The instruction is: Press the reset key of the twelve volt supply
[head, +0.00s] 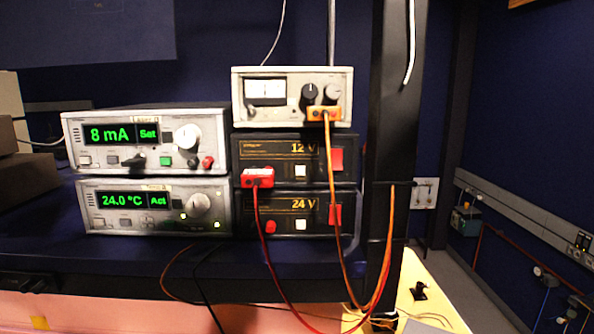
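The twelve volt supply (252,145) is a black box with "12 V" in orange on its front, in the middle of the head view. A small white square key (300,171) sits on its front below the label. A larger red switch (336,159) is to the right of it. No lettering on either can be read, so I cannot tell which is marked reset. A red plug (257,177) covers the lower left of the front. Neither of my grippers is in view.
The 24 V supply (305,204), with a similar white key, is directly below. A beige meter unit (272,115) stands on top. Two beige display units (160,119) are stacked at left. Red and orange cables (331,200) hang in front. A dark post (392,130) stands at right.

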